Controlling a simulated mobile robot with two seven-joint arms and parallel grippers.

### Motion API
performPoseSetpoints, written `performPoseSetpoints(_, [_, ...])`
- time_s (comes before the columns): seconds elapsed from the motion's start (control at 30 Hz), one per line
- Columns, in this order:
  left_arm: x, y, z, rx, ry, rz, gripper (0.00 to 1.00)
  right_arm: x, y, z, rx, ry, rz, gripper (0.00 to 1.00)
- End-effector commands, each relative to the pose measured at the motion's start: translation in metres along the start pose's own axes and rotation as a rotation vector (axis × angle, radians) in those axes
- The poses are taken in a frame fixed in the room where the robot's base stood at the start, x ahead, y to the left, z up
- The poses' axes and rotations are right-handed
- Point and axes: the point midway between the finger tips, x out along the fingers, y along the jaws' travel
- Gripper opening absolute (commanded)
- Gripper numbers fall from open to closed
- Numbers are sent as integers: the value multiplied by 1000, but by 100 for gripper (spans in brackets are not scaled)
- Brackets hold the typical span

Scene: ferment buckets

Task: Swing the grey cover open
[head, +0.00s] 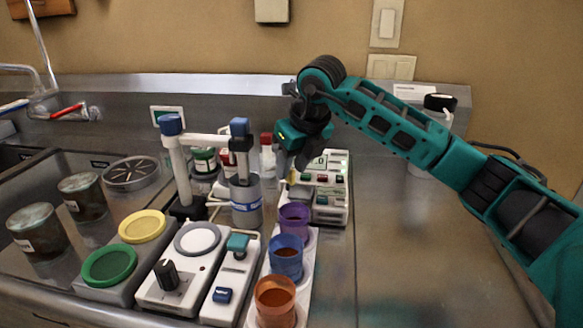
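No part is clearly recognisable as the grey cover. A round grey-rimmed disc with a pale centre (198,239) lies on a white box at the front, and a flat grey slotted disc (131,173) lies further back left. A grey cylinder (246,205) stands upright between them and the cups. My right gripper (293,168) points down behind the purple cup, near a white device with buttons (328,185). Its fingers look apart, with nothing visible between them. It is well to the right of both discs. My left gripper is out of view.
Purple (294,218), blue (286,257) and orange (275,301) cups stand in a row. Green (109,266) and yellow (143,226) round tops are at front left. A white post with an arm (180,165) stands behind. The steel counter at right (410,260) is clear.

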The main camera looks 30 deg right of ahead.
Motion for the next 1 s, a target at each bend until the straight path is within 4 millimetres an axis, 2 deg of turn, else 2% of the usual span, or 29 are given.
performPoseSetpoints(0.13, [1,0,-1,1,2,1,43,9,1,0,-1,0,1,37])
performPoseSetpoints(0.4, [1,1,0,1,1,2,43,10,0,0,-1,-1,0,37])
performPoseSetpoints(0.8, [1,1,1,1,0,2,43,10,0,0,-1,-1,0,0])
performPoseSetpoints(1.0, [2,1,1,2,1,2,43,10,0,0,0,-1,0,0])
